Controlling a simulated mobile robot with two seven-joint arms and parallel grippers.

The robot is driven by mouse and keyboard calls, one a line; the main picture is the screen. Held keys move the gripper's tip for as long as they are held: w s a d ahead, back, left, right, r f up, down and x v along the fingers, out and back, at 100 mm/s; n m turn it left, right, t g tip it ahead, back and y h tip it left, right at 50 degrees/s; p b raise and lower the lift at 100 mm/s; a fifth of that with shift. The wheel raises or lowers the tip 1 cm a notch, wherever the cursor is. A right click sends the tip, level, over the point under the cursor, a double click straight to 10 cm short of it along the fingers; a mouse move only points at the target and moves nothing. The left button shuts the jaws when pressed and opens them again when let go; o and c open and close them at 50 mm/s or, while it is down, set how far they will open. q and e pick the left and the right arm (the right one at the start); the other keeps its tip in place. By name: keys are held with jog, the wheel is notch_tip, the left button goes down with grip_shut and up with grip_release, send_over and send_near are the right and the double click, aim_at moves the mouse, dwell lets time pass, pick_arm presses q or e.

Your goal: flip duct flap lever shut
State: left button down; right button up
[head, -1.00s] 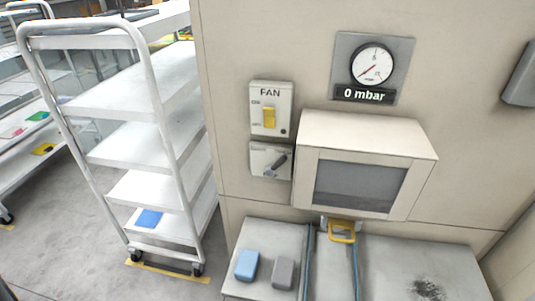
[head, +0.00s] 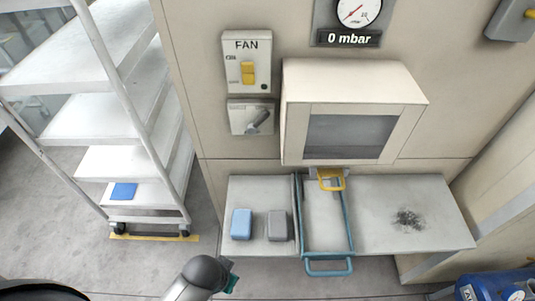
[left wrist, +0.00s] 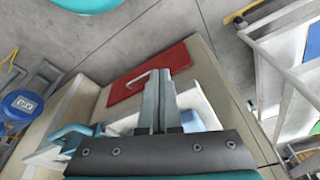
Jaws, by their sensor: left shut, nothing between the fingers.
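In the head view a small plate with a dark tilted lever (head: 258,120) is on the wall under the FAN switch. A yellow handle (head: 331,180) hangs under the windowed box, and a grey wall box with an orange-tipped lever (head: 515,18) is at the upper right. I cannot tell for sure which is the duct flap lever. My left gripper (left wrist: 160,78) is shut and empty in the left wrist view, its two fingers together. In the head view only part of my left arm shows at the bottom, well below the levers. My right gripper is not in view.
The FAN switch (head: 247,73), gauge (head: 356,12) and windowed box (head: 350,115) are on the wall. The worktop (head: 440,205) holds a blue block (head: 241,224), a grey block (head: 277,225) and a blue-framed tray (head: 328,267). A white cart (head: 110,165) stands left; a blue drum (head: 500,287) is lower right.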

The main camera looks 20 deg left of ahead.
pick_arm(q)
jog(key=w+r+m+t, duration=0.1)
jog(key=w+r+m, duration=0.15)
jog(key=r, duration=0.65)
jog(key=m+t+h+p, duration=0.15)
jog(key=m+t, duration=0.85)
jog(key=m, duration=1)
send_near(259, 122)
jog(key=s+d, duration=0.2)
jog(key=shift+w+r+m+t+h, duration=0.15)
jog(key=shift+w+m+t+h, duration=0.25)
jog(key=shift+m, duration=0.35)
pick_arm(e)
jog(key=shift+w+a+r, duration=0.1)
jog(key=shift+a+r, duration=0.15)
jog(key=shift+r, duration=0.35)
pick_arm(q)
jog(key=shift+s, duration=0.1)
jog(key=b+x, duration=0.2)
jog(key=x, duration=0.8)
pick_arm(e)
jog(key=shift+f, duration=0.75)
pick_arm(q)
jog(key=shift+s, duration=0.1)
